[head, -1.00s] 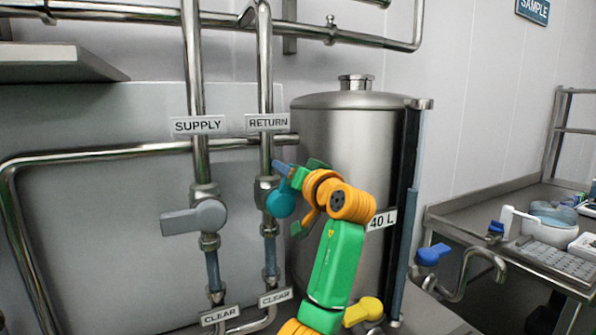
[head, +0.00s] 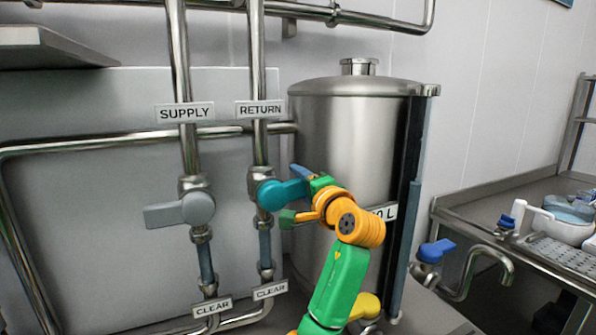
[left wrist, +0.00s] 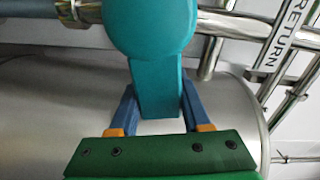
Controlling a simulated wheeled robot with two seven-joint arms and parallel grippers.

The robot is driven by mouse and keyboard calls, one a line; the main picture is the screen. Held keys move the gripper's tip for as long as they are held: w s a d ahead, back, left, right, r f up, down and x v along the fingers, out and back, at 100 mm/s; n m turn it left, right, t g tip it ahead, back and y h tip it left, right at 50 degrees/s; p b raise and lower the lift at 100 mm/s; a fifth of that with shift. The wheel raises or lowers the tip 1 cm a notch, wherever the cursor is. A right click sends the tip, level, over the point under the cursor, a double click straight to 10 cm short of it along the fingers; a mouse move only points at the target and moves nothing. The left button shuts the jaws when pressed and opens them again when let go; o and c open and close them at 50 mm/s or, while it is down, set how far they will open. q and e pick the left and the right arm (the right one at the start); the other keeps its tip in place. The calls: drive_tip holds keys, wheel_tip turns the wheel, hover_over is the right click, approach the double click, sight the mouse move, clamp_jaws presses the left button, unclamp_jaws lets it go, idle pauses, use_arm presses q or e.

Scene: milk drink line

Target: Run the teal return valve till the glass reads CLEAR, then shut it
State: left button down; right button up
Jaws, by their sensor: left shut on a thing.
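The teal return valve (head: 267,194) sits on the right-hand vertical pipe, under the RETURN sign (head: 260,109). Its lever points right, roughly level, across the pipe. My left gripper (head: 298,190) is shut on the lever; in the left wrist view the blue fingers stand on both sides of the teal lever (left wrist: 158,88). Below the valve is a bluish sight glass (head: 265,246). Under it a plate reads CLEAR (head: 271,290). My right gripper is not in view.
A grey supply valve (head: 197,208), its lever pointing left, stands close by, with its own CLEAR plate (head: 212,307). A steel tank (head: 335,140) is behind my arm. A blue-handled tap (head: 436,251) and a side bench (head: 480,205) are right.

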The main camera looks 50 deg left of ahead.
use_arm(q)
drive_tip(key=shift+f+m+p, duration=0.4)
drive_tip(key=shift+f+m, duration=0.15)
drive_tip(key=shift+m, duration=0.55)
drive_tip(key=shift+f, duration=0.1)
drive_tip(key=shift+c, duration=1.8)
unclamp_jaws()
drive_tip(key=shift+a+f, duration=0.1)
drive_tip(key=b+v, duration=0.2)
drive_tip(key=v, duration=0.5)
drive_tip(key=shift+b, duration=0.4)
